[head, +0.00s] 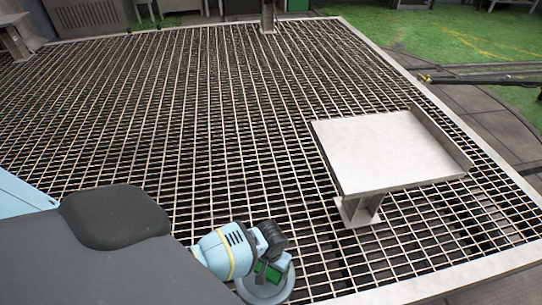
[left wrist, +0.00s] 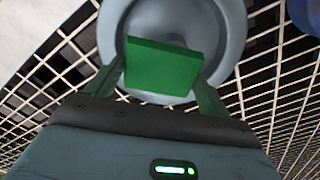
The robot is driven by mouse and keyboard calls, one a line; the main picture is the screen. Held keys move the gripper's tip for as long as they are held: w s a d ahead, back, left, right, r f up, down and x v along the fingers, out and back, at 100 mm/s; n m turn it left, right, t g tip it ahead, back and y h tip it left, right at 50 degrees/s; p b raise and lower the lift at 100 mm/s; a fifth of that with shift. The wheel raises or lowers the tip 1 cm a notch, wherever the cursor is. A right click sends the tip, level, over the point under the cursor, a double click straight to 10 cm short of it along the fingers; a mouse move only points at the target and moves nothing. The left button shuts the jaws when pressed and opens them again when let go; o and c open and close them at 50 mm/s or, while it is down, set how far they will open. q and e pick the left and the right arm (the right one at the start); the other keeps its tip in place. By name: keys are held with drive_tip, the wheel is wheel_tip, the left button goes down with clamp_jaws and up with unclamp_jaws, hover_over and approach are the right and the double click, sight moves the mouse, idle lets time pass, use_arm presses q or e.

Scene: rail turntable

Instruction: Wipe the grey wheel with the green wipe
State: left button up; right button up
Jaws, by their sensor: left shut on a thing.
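The grey wheel (head: 268,289) is at the bottom centre of the head view, partly behind my left gripper and cut by the frame edge. In the left wrist view the grey wheel (left wrist: 222,22) fills the top middle, with a rounded rim and a recessed face. My left gripper (left wrist: 163,85) is shut on the green wipe (left wrist: 163,66), a flat green block held in front of the wheel's face. The wipe overlaps the wheel in this view; I cannot tell whether they touch. In the head view the left gripper (head: 268,268) is small and partly hidden. My right gripper is not in view.
A metal grating floor (head: 200,120) spreads around, with a pale border. A light metal plate table (head: 380,150) with a raised edge stands on a post at the right. A green floor (head: 440,35) lies beyond the grating. The grating's middle is clear.

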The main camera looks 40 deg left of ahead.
sight(257, 271)
use_arm(q)
drive_tip(key=shift+s+a+r+p, duration=0.1)
drive_tip(key=shift+s+a+p, duration=0.55)
drive_tip(key=shift+s, duration=0.2)
drive_tip(key=shift+s+a+p, duration=0.5)
drive_tip(key=shift+s+a, duration=0.2)
drive_tip(key=shift+s, duration=0.25)
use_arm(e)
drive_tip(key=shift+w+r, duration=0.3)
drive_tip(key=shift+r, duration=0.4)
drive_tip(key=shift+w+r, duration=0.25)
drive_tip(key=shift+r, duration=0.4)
use_arm(q)
drive_tip(key=shift+f, duration=0.2)
drive_tip(key=shift+w+d+f+b, duration=0.1)
drive_tip(key=shift+w+d+b, duration=0.3)
drive_tip(key=shift+w+d, duration=0.35)
drive_tip(key=shift+w+d+b, duration=0.35)
drive_tip(key=shift+w+d, duration=0.2)
drive_tip(key=shift+w, duration=0.35)
drive_tip(key=shift+w+d, duration=0.25)
drive_tip(key=shift+w, duration=0.05)
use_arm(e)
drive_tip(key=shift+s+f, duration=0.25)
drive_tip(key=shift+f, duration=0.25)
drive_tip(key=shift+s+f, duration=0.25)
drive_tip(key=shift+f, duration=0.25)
